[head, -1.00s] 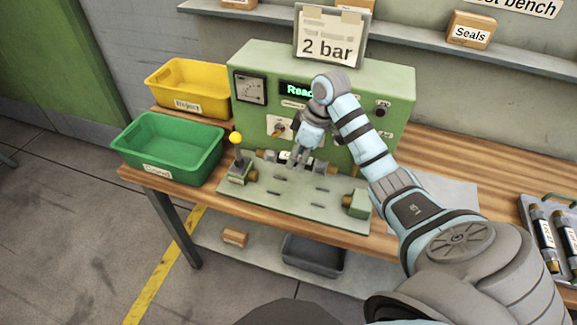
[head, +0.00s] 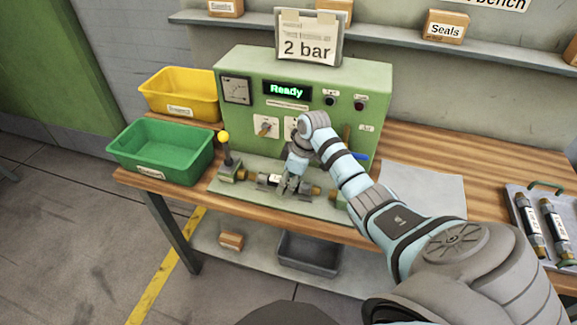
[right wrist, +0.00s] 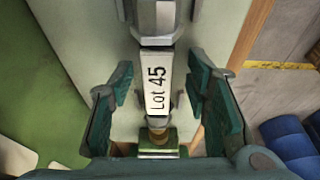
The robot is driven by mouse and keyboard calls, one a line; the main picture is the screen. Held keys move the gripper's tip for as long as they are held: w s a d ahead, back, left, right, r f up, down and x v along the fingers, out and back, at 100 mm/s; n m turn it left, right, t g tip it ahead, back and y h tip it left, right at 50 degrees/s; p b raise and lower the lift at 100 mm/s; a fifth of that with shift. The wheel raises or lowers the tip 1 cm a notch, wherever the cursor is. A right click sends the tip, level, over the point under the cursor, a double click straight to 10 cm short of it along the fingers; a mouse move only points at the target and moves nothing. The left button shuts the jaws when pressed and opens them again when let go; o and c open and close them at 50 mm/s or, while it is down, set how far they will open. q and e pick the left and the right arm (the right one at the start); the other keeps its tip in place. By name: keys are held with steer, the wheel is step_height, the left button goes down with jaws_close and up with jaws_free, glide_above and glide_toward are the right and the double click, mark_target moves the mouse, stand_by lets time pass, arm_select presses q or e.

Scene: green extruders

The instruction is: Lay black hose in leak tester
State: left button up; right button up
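The leak tester (head: 340,95) is a green box with a lit "Ready" display and a pale fixture plate (head: 232,188) in front. The hose (head: 271,180) has a white label and brass-coloured ends and lies lengthwise over that plate. In the right wrist view the hose (right wrist: 157,85) shows its "Lot 45" label, with one end at a green block (right wrist: 146,138). I cannot tell whether it is fully seated. My right gripper (head: 288,190) is over the hose. Its fingers (right wrist: 160,95) stand apart on both sides, with gaps to the hose. My left gripper is out of view.
A green bin (head: 160,152) and a yellow bin (head: 178,92) stand left of the tester. A lever with a yellow knob (head: 224,137) rises at the plate's left. A tray (head: 515,222) with two black hoses lies at the right. A pale sheet (head: 425,190) covers bench between.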

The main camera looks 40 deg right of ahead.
steer(key=shift+w+r, duration=0.15)
steer(key=p+v, duration=0.2)
steer(key=v, duration=0.9)
steer(key=shift+r, duration=0.3)
